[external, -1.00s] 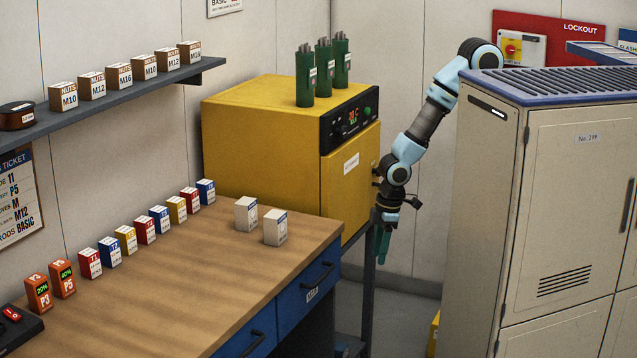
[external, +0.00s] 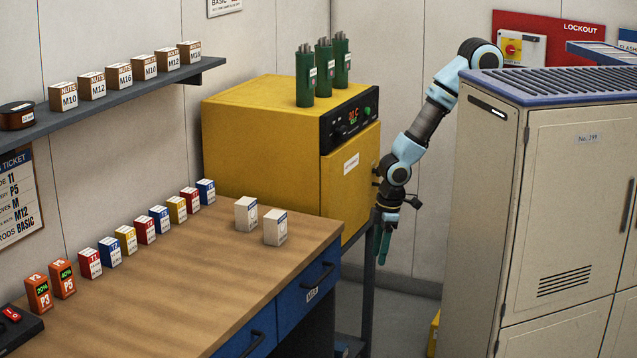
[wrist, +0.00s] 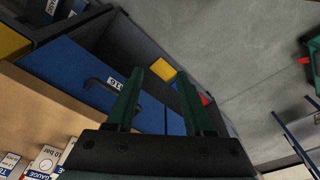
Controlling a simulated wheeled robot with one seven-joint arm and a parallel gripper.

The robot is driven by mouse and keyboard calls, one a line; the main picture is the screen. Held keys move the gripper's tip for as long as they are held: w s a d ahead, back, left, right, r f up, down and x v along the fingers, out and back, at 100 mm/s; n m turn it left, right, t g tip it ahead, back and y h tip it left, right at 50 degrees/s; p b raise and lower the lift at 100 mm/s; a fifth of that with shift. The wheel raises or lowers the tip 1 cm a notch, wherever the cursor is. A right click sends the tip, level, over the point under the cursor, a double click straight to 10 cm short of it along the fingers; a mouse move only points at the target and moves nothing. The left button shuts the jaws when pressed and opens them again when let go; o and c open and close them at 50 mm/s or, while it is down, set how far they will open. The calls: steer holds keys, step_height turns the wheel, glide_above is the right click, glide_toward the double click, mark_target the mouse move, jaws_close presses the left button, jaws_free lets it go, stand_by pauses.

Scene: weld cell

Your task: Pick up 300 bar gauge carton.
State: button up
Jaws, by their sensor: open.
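Two white gauge cartons stand upright on the right end of the wooden bench, a rear one (external: 246,214) and a front one (external: 275,228). Their print is too small to read in the external view, so I cannot tell which is the 300 bar one. My gripper (external: 383,246) hangs pointing down, right of the bench. Its green fingers (wrist: 160,73) are apart and empty.
The wooden bench (external: 190,270) has blue drawers (external: 308,285) at its front edge. Several small coloured cartons (external: 126,240) line the back of the bench. A yellow oven (external: 262,150) stands behind it, and a beige locker (external: 490,190) is to the right of my arm.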

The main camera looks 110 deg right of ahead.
steer(key=o, duration=0.7)
steer(key=m+t+h, duration=0.7)
steer(key=t+h, duration=0.1)
steer(key=h, duration=0.1)
glide_toward(282, 218)
steer(key=x, duration=0.4)
steer(key=shift+w+d+f, duration=0.1)
steer(key=shift+w+f, duration=0.1)
steer(key=shift+w, duration=0.05)
steer(key=shift+t, duration=0.3)
steer(key=x, duration=0.4)
steer(key=shift+w+d+p, duration=0.1)
steer(key=shift+d+p, duration=0.2)
steer(key=shift+p, duration=0.05)
steer(key=p+x, duration=0.2)
steer(key=x, duration=0.3)
steer(key=shift+d+r, duration=0.1)
steer(key=shift+d, duration=0.15)
steer(key=shift+w+d+f, duration=0.2)
steer(key=shift+w, duration=0.1)
